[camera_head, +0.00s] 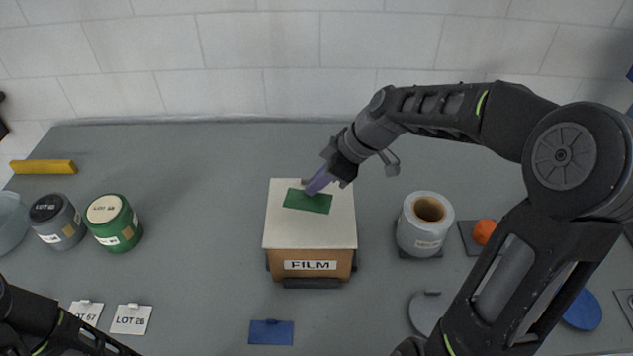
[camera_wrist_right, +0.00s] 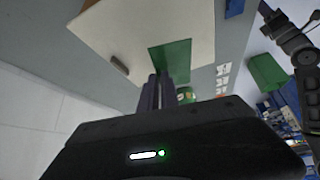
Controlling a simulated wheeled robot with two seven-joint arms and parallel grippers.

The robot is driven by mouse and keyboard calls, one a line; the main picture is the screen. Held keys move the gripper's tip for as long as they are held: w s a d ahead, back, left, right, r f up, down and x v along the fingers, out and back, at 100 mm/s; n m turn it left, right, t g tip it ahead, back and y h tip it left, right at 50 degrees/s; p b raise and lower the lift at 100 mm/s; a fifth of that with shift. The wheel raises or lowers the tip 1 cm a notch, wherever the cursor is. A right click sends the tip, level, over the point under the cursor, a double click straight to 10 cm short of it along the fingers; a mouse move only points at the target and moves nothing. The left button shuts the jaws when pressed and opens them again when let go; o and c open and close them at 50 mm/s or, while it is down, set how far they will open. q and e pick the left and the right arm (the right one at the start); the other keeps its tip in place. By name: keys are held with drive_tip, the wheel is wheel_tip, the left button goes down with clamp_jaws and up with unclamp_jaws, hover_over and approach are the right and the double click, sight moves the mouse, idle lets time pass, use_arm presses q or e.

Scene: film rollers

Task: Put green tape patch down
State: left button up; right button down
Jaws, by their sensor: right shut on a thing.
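The green tape patch (camera_head: 308,202) is a flat dark-green rectangle over the white top of the box marked FILM (camera_head: 310,266). My right gripper (camera_head: 312,188) is shut on the patch near its upper edge. In the right wrist view the patch (camera_wrist_right: 174,60) extends from the fingertips (camera_wrist_right: 158,80) over the white top (camera_wrist_right: 130,30). I cannot tell whether the patch touches the top or hovers just above it. My left arm (camera_head: 50,325) shows at the lower left, but its gripper is not in view.
Left are a green roll (camera_head: 113,222), a dark roll (camera_head: 56,222) and LOT cards (camera_head: 130,319). A blue patch (camera_head: 270,332) lies in front. A grey roll (camera_head: 424,224) and an orange object (camera_head: 484,232) stand right.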

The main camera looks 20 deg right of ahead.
drive_tip(key=shift+a+f+m+t+h+b, duration=0.4)
drive_tip(key=shift+f+m+t+b, duration=0.15)
drive_tip(key=shift+f+m, duration=0.35)
drive_tip(key=m, duration=0.1)
drive_tip(key=w+a+m+h+b, duration=0.1)
drive_tip(key=m, duration=0.1)
drive_tip(key=shift+f+t, duration=0.1)
drive_tip(key=shift+t, duration=0.25)
drive_tip(key=w+m+h, duration=0.1)
drive_tip(key=w+a+m+h+b, duration=0.1)
drive_tip(key=m, duration=0.1)
drive_tip(key=shift+a+r+t, duration=0.2)
drive_tip(key=shift+r+t, duration=0.1)
drive_tip(key=shift+r, duration=0.05)
drive_tip(key=shift+w+a+r+m+h+b, duration=0.5)
drive_tip(key=shift+w+a+m, duration=0.2)
drive_tip(key=shift+m, duration=0.3)
drive_tip(key=shift+w+a+r+m, duration=0.3)
drive_tip(key=shift+w+r+m, duration=0.05)
drive_tip(key=shift+w+m, duration=0.05)
